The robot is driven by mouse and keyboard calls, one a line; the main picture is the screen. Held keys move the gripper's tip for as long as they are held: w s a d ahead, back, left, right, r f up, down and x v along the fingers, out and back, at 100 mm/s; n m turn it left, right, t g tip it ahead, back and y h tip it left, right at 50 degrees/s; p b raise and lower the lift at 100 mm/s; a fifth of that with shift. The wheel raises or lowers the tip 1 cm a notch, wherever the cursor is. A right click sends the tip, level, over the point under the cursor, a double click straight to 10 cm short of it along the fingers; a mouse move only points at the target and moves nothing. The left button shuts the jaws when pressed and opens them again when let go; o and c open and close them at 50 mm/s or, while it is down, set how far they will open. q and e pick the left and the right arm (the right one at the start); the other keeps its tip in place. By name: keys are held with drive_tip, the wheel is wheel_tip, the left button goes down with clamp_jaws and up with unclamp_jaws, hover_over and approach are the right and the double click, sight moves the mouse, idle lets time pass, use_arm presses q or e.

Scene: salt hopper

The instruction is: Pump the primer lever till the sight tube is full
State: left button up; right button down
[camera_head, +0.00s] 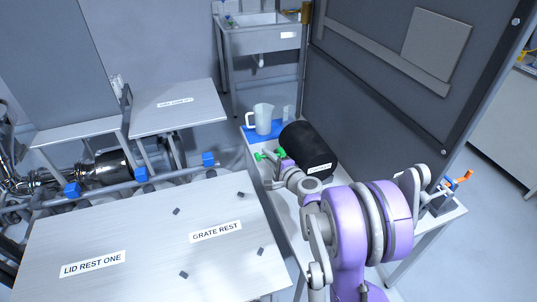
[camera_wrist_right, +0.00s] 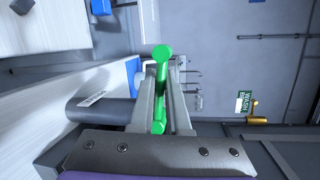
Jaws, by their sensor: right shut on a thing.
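A green lever (camera_head: 268,155) with a round knob shows just left of the black cylinder (camera_head: 308,146) in the head view. In the right wrist view the green lever (camera_wrist_right: 161,85) stands between the two grey fingers, its knob at the far end. My right gripper (camera_head: 269,163) is shut on this lever, its fingers partly hidden by the wrist in the head view. It also shows in the right wrist view (camera_wrist_right: 164,90). I cannot make out a sight tube or its level for certain. My left gripper is not in view.
A clear jug (camera_head: 263,118) stands on a blue mat (camera_head: 250,135) behind the lever. The grate rest table (camera_head: 150,235) is at the left front. A tall grey panel (camera_head: 370,100) bounds the right side. A sink (camera_head: 262,38) is at the back.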

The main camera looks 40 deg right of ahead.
drive_tip(key=shift+f+n, duration=0.35)
drive_tip(key=shift+n, duration=0.15)
drive_tip(key=c, duration=0.9)
unclamp_jaws()
drive_tip(key=shift+s, duration=0.1)
drive_tip(key=s+a+r, duration=0.1)
drive_tip(key=s+r, duration=0.1)
drive_tip(key=s, duration=0.8)
drive_tip(key=shift+s+b, duration=0.25)
drive_tip(key=shift+b, duration=0.05)
